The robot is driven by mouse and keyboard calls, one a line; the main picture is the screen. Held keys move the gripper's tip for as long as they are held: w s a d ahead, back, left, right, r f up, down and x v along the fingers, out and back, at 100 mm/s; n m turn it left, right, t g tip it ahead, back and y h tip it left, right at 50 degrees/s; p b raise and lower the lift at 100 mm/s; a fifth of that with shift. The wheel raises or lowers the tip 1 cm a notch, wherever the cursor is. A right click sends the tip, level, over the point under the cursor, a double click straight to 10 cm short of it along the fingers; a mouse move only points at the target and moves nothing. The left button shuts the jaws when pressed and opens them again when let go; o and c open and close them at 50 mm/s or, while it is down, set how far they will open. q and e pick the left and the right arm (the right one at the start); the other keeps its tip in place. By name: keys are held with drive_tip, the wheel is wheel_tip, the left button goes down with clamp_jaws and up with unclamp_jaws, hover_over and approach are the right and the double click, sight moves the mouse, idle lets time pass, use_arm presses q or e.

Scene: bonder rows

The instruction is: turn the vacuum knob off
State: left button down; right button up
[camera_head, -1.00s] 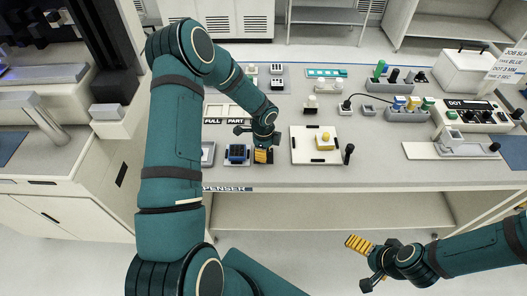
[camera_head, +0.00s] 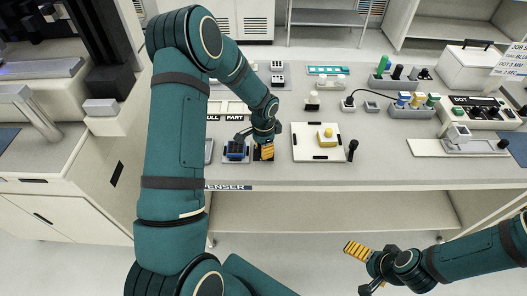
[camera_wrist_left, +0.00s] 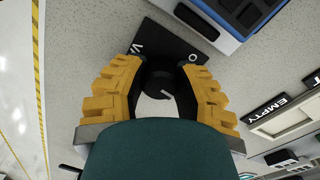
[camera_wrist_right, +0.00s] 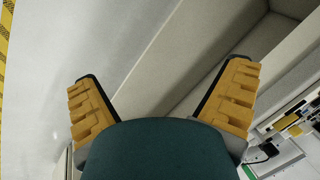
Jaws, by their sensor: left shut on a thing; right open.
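The vacuum knob (camera_wrist_left: 162,98) is a round dark knob with a grey face and a dark pointer line. It stands on a black plate (camera_wrist_left: 172,42) with white letters, only partly readable, at the bench's front edge. My left gripper (camera_wrist_left: 162,78) is shut on it, with a yellow finger on each side. In the head view my left gripper (camera_head: 265,151) comes down over the plate and hides most of the knob. My right gripper (camera_head: 366,268) is open and empty, in front of the bench and below its top; its spread fingers show in the right wrist view (camera_wrist_right: 162,88).
A blue-topped device (camera_head: 235,151) stands just left of the knob plate. A white board with a yellow block (camera_head: 327,136) and a black-knobbed lever (camera_head: 352,148) are to the right. Several coloured buttons and a control box (camera_head: 482,112) stand farther right.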

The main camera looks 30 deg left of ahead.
use_arm(q)
drive_tip(key=n+b, duration=0.2)
drive_tip(key=n, duration=0.3)
drive_tip(key=shift+n, duration=0.3)
drive_tip(key=n, duration=0.4)
drive_tip(key=shift+n+b, duration=0.3)
drive_tip(key=shift+b, duration=0.1)
drive_tip(key=shift+n, duration=0.3)
drive_tip(key=c, duration=0.6)
unclamp_jaws()
drive_tip(key=shift+c, duration=0.2)
